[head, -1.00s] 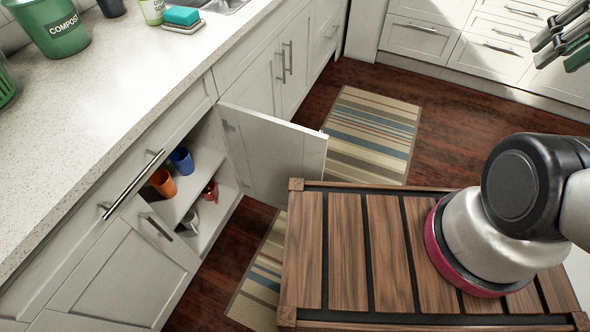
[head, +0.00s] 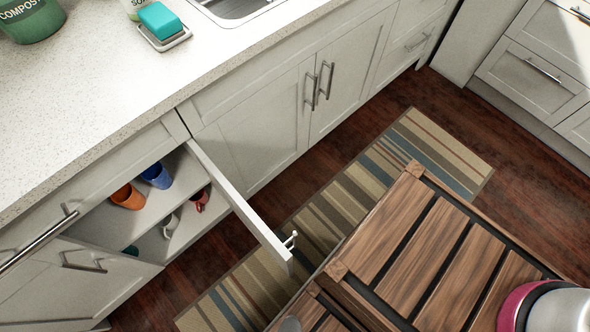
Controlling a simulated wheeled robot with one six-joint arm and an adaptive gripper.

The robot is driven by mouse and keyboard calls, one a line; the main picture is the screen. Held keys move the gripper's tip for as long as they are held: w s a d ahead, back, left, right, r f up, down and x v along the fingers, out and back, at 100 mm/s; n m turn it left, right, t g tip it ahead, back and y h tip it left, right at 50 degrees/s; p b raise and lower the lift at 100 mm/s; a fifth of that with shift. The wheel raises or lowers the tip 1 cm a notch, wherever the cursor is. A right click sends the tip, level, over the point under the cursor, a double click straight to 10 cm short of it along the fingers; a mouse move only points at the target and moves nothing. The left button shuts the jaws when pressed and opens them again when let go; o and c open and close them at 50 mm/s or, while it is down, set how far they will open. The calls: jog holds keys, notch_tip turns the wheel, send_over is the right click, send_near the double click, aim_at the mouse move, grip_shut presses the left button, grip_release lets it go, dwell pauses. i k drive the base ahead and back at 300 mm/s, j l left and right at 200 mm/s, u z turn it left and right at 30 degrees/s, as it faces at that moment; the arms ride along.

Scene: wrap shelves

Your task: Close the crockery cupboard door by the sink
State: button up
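The crockery cupboard door (head: 240,206) is white and stands open, swung out from the cabinet front over the striped rug. I see it nearly edge-on, with its handle (head: 290,240) near the free end. Inside the open cupboard, an orange cup (head: 127,196) and a blue cup (head: 157,175) are on the upper shelf. A red mug (head: 200,199) and a pale mug (head: 170,226) are lower down. My gripper is out of the head view, so its state and place are hidden.
The sink (head: 236,8) is in the counter (head: 95,115) at the top, near a teal sponge (head: 160,20). A striped rug (head: 330,195) lies on the floor beside the door. Drawers (head: 540,75) stand at upper right.

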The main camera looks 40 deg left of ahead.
aim_at(278, 251)
jog(key=i+l+u, duration=0.15)
jog(key=i, duration=0.7)
jog(key=i+l+u, duration=0.1)
jog(key=i, duration=0.7)
jog(key=i+u, duration=0.15)
jog(key=u, duration=3.95)
jog(key=k+j, duration=0.25)
jog(key=k+j+u, duration=0.15)
jog(key=j, duration=0.3)
jog(key=k+j, duration=0.3)
jog(key=j+u, duration=0.05)
jog(key=j, duration=0.05)
